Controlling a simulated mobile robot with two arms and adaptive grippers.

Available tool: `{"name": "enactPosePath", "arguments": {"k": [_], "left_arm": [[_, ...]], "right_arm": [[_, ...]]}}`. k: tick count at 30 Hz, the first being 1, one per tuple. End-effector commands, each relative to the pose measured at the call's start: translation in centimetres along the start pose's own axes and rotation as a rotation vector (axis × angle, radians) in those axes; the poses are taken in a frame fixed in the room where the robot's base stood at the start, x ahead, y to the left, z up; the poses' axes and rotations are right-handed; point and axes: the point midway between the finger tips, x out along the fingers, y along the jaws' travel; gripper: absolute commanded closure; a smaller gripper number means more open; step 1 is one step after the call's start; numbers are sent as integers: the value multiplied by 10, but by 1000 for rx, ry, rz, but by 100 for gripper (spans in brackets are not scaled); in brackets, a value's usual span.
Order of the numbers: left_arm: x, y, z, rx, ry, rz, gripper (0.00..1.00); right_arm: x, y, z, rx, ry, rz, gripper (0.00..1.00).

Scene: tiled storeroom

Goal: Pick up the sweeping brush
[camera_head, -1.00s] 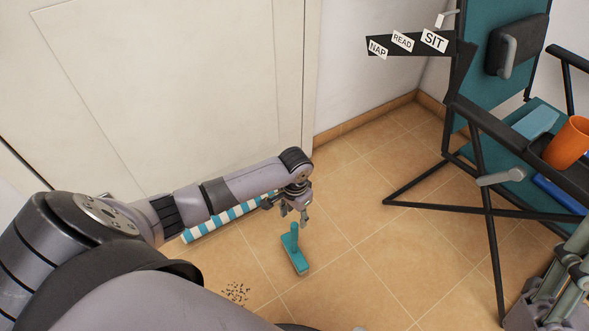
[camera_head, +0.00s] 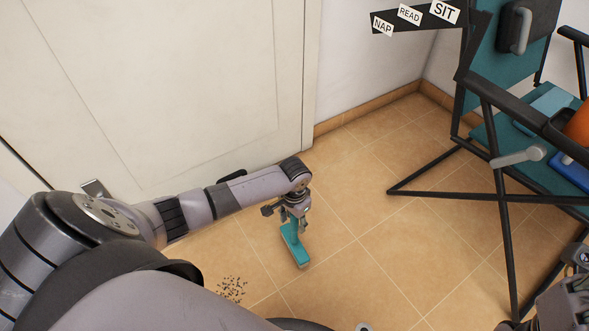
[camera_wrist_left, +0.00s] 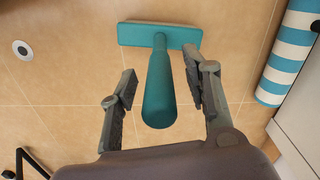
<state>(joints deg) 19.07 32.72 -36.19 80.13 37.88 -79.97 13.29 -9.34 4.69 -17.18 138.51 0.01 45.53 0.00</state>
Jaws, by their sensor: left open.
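The teal sweeping brush (camera_head: 294,246) stands on the tiled floor with its handle up, beside the door. My left gripper (camera_head: 293,213) is over it and hides most of the handle in the head view. In the left wrist view the brush (camera_wrist_left: 158,95) shows its round handle pointing toward the camera and its flat head on the floor beyond. The open fingers of the left gripper (camera_wrist_left: 160,82) are on either side of the handle, with a visible gap on the left; the right finger is closer to it.
Dark debris (camera_head: 232,290) lies on the floor left of the brush. A folding chair (camera_head: 495,180) stands at right, holding an orange cup (camera_head: 578,128). A blue-and-white striped object (camera_wrist_left: 290,50) lies by the door (camera_head: 190,80). Floor between brush and chair is clear.

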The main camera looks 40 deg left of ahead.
Motion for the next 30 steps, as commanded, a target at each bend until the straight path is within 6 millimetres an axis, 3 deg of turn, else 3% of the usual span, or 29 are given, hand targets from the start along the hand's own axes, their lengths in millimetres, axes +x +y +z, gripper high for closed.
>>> {"name": "enactPosePath", "arguments": {"k": [3, 13, 30], "left_arm": [[13, 0, 0, 1, -1, -1, 56], [14, 0, 0, 1, -1, 0, 57], [14, 0, 0, 1, -1, 0, 95]], "right_arm": [[1, 0, 0, -3, 22, -9, 60], [5, -1, 0, -4, 27, -11, 60], [4, -1, 1, -3, 27, -11, 60]]}}
